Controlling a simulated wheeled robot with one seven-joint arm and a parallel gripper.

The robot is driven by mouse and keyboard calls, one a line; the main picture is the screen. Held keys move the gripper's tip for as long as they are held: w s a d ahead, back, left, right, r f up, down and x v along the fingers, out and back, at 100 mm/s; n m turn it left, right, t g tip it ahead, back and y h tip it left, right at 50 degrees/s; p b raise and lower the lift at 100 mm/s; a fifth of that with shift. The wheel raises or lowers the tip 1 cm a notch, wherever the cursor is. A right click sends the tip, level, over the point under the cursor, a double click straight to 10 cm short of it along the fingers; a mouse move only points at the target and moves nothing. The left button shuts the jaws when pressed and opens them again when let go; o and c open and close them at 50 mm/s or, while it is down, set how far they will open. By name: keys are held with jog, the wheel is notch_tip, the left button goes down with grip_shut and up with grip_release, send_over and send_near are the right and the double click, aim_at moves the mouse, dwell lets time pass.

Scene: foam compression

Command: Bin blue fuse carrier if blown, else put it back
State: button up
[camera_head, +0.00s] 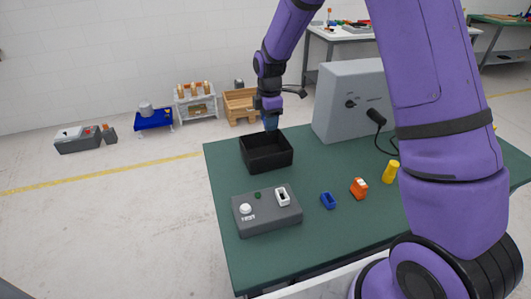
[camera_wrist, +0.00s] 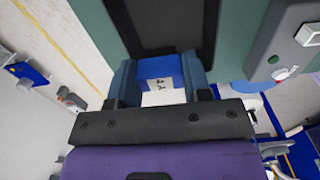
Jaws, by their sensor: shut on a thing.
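My gripper (camera_head: 269,119) is above the black bin (camera_head: 266,165) on the green table. In the wrist view, my gripper (camera_wrist: 161,80) is shut on the blue fuse carrier (camera_wrist: 155,67), which has a white face with small dark marks. Whether its fuse is blown cannot be told. The black bin (camera_wrist: 160,22) lies beyond the fingertips and its inside is dark. A blue hollow piece (camera_head: 328,201) sits on the table, apart from my gripper. A grey test box (camera_head: 267,218) stands in front of the bin, with a white slot, a white knob and a dark green lamp.
An orange piece (camera_head: 358,188) and a yellow piece (camera_head: 390,172) stand to the right of the blue hollow piece. A large grey cabinet (camera_head: 347,98) with a plugged black cable stands at the table's back. My arm hides part of the table's right side.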

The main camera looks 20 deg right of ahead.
jog(key=shift+f, duration=0.1)
jog(key=o, duration=1.4)
notch_tip(320, 180, up, 11)
jog(key=shift+f, duration=0.1)
jog(key=shift+s, duration=0.1)
